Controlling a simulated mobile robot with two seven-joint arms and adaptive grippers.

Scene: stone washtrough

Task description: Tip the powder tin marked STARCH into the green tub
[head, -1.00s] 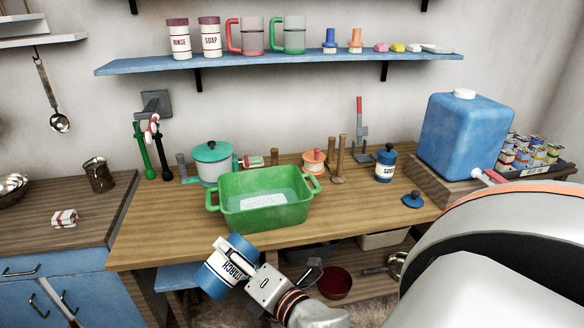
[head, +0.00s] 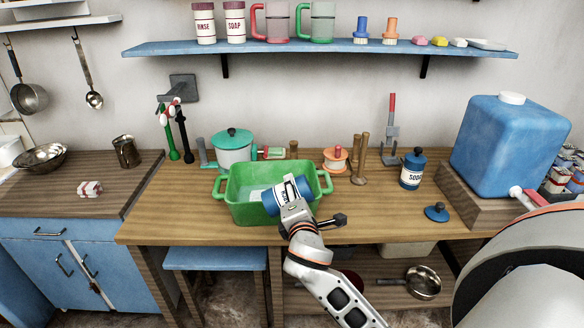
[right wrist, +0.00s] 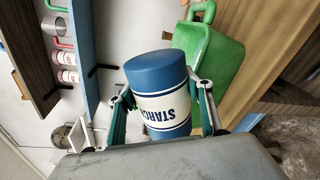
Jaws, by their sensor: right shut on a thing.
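The blue tin with a white label reading STARCH (head: 272,202) is held over the green tub (head: 240,214) in the head view, lying tilted towards the left. My right gripper (head: 293,200) is shut around the tin's middle. In the right wrist view, the tin (right wrist: 157,70) sits between the two fingers (right wrist: 163,105), its blue end facing away, and the tub (right wrist: 222,62) is behind it to the upper right. Pale powder or water shows inside the tub, partly hidden by the tin. I cannot tell whether powder is falling. My left gripper is not in view.
A blue SODA tin (head: 411,172) and a blue lid (head: 437,212) are on the bench to the right. A teal pot (head: 234,150) stands behind the tub. A large blue canister (head: 508,145) stands at the right. The bench front is clear left of the tub.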

